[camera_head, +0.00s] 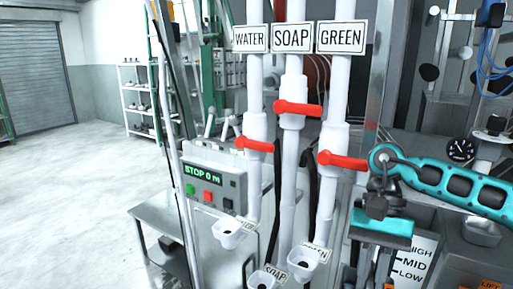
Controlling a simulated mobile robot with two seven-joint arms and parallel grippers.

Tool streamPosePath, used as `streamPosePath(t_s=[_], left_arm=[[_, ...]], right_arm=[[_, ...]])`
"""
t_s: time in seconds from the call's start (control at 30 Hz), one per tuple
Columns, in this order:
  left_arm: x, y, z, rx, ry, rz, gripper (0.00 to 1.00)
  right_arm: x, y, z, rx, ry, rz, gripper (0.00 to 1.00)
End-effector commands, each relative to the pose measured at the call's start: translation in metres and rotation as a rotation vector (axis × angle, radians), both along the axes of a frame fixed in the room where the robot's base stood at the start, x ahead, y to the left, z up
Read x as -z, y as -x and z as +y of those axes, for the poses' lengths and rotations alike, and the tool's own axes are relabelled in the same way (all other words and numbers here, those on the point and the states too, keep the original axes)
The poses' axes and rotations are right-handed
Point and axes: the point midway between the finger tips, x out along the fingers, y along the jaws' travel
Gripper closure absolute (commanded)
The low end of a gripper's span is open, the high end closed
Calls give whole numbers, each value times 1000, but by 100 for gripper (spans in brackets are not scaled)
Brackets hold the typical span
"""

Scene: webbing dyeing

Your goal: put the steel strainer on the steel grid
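I cannot pick out the steel strainer or the steel grid for certain. A small grey metal bowl-like vessel (482,232) is at the right; I cannot tell whether it is the strainer. My teal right arm comes in from the right edge and bends down at a round joint in front of the pipes. My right gripper (382,268) hangs below the teal wrist near the bottom edge. Its fingers are too small and dark to read, and I see nothing clearly held. My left gripper is not in view.
White pipes labelled WATER, SOAP and GREEN with red valve handles (298,108) stand in the middle. Small white cups (228,232) sit below. A control box (212,180) reads STOP 0 m. A HIGH/MID/LOW sign (412,262) is lower right. The floor at left is clear.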

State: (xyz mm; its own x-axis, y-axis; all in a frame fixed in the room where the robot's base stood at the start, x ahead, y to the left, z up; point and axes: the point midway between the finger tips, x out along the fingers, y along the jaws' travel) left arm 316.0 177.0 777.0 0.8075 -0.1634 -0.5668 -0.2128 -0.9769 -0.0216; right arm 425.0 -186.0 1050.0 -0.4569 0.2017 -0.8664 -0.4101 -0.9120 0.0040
Motion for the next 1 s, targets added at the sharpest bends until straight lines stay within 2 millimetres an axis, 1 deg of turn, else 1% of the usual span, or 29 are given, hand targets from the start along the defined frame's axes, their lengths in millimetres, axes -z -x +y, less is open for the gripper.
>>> streamPosePath(t_s=[0.03, 0.1, 0.2, 0.33, 0.53, 1.0], left_arm=[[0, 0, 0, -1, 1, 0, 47], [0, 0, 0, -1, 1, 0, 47], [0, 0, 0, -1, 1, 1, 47], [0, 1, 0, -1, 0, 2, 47], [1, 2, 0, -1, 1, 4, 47], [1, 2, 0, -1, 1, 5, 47]], right_arm=[[9, 0, 0, -79, 3, 1, 100], [20, 1, -1, -180, 2, 1, 100], [33, 1, -3, -296, 2, -1, 100], [43, 2, -5, -388, -2, -1, 100], [47, 3, -5, -426, -6, -1, 100], [45, 2, -6, -423, -1, -4, 100]])
